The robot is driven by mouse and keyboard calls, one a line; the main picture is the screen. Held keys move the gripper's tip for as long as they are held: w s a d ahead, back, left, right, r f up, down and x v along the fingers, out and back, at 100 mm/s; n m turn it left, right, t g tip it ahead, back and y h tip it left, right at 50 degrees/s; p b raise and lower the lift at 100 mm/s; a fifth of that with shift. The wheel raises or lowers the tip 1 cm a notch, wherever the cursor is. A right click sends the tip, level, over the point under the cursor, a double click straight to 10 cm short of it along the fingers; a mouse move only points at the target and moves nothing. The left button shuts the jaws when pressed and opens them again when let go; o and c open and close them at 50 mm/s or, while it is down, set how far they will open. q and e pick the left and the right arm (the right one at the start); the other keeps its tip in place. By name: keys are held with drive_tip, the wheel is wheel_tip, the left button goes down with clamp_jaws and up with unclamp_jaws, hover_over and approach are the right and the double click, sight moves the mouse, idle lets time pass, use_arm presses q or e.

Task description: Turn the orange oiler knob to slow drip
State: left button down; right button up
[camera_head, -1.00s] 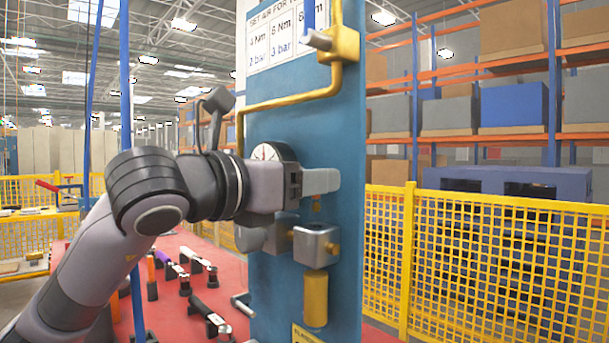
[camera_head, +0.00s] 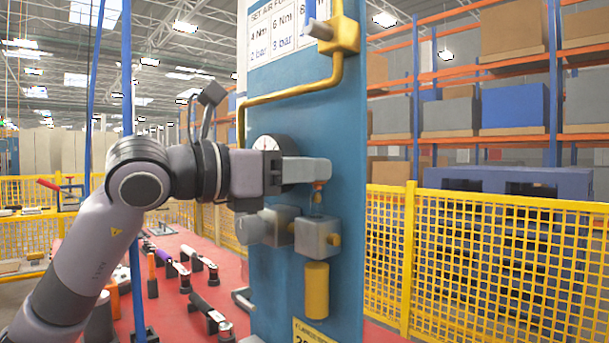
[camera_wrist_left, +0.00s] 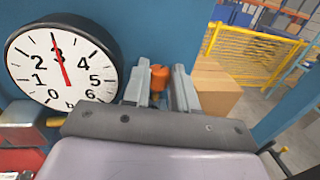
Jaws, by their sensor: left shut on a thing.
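The orange oiler knob (camera_wrist_left: 159,78) sits between the two grey fingers of my left gripper in the left wrist view. The gripper is shut on it. In the head view my left gripper (camera_head: 305,170) reaches across the blue panel from the left. A small orange part of the knob (camera_head: 318,187) shows just under the finger; the rest is hidden. Below it is the grey oiler body (camera_head: 317,238) with a yellow bowl (camera_head: 316,290). My right gripper is in neither view.
A round pressure gauge (camera_wrist_left: 62,62) is close beside the left fingers; its red needle is near 3. A yellow pipe (camera_head: 295,93) crosses the blue panel (camera_head: 345,215) above the gripper. A yellow mesh fence (camera_head: 490,260) stands to the right.

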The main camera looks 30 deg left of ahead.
use_arm(q)
drive_tip(key=shift+w+a+f+m+g+h, duration=0.1)
drive_tip(key=shift+m+g+h, duration=0.65)
drive_tip(key=shift+h, duration=0.25)
drive_tip(key=c, duration=1)
unclamp_jaws()
drive_tip(key=shift+o, duration=0.5)
drive_tip(key=shift+a+r, duration=0.1)
drive_tip(key=shift+r, duration=0.1)
